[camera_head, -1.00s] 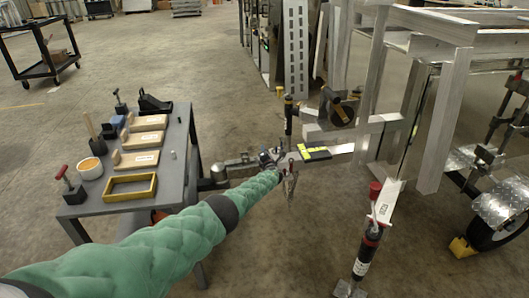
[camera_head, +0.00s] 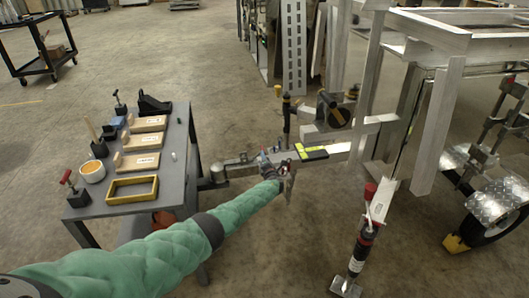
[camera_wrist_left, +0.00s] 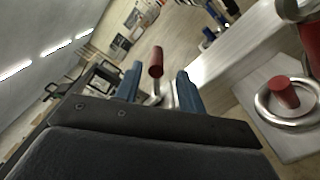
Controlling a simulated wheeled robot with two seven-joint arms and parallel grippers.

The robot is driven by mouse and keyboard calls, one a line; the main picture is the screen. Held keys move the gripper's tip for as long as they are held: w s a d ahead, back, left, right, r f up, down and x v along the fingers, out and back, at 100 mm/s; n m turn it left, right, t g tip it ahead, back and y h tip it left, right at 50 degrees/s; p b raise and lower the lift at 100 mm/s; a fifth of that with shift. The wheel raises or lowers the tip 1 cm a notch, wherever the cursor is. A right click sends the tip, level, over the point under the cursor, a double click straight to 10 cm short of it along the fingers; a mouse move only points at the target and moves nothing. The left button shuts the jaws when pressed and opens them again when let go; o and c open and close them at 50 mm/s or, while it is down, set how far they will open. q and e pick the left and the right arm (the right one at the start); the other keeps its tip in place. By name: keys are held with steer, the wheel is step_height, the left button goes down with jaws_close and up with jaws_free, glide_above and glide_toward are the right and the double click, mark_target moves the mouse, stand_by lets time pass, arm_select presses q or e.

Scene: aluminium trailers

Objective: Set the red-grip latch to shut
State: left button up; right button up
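The red-grip latch shows in the left wrist view as a short red grip (camera_wrist_left: 156,62) on a thin metal stem. My left gripper (camera_wrist_left: 158,88) has its two blue fingers apart, with the red grip seen between them and a gap on either side. I cannot tell how far beyond the fingertips the grip lies. In the head view, my left gripper (camera_head: 281,168) is at the trailer's tongue (camera_head: 240,167), close to the coupler parts; the wrist covers most of the latch there. My right gripper is not in view.
A second red knob (camera_wrist_left: 283,92) stands in a metal ring at the right of the wrist view. A grey table (camera_head: 178,180) with wooden blocks and a yellow tray (camera_head: 132,198) stands left. A red-topped jack (camera_head: 370,192) stands right. The aluminium trailer frame (camera_head: 440,125) is beyond.

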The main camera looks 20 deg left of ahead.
arm_select(q)
steer(key=shift+p+v, duration=0.3)
steer(key=shift+v, duration=0.7)
